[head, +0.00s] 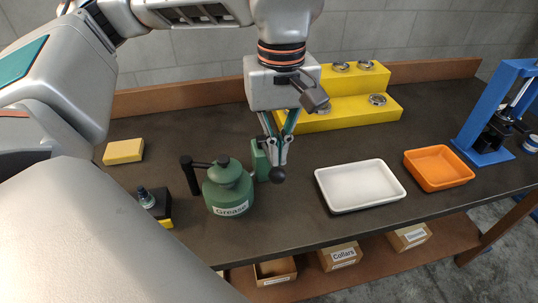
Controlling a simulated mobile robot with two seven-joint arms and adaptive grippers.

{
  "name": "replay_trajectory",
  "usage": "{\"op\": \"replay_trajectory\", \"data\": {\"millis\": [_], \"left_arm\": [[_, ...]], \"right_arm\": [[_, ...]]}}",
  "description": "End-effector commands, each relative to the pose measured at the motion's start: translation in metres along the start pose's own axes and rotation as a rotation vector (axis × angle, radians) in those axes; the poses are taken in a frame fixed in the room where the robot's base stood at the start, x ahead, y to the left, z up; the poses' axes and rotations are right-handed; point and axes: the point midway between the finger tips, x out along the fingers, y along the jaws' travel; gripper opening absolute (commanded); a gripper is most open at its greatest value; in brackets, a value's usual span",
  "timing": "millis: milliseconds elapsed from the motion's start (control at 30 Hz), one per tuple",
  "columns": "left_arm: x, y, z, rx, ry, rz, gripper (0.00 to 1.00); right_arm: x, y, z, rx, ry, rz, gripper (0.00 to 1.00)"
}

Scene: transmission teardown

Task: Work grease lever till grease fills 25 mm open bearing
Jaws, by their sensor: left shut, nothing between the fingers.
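The green grease pot (229,190), labelled "Grease", stands on the dark bench with a black handle on its left. A black ball knob (278,175), which looks like the lever end, is at its right, beside a green block-like part (260,160). My left gripper (279,164) points down, shut and empty, with its tips right at the knob; whether they touch I cannot tell. Several silver ring bearings, one of them here (378,99), sit on the yellow stepped stand (348,118). Which is the 25 mm one, and any grease in it, I cannot tell. My right gripper is out of view.
A white tray (360,204) and an orange tray (466,180) lie to the right, before a blue press (484,140). A yellow block (123,151) and a small bottle (146,198) are at left. Labelled boxes (340,256) sit on the lower shelf.

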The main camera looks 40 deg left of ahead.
Motion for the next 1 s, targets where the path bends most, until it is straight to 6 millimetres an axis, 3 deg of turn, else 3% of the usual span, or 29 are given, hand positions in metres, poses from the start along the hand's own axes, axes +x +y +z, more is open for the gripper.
{"op": "replay_trajectory", "data": {"millis": [333,1000], "left_arm": [[0.003,0.000,0.000,0.000,0.000,0.000,0.00],[0.041,0.000,0.000,0.000,-0.001,-0.002,0.00]], "right_arm": [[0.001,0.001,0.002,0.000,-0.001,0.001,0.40],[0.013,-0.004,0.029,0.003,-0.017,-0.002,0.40]]}}
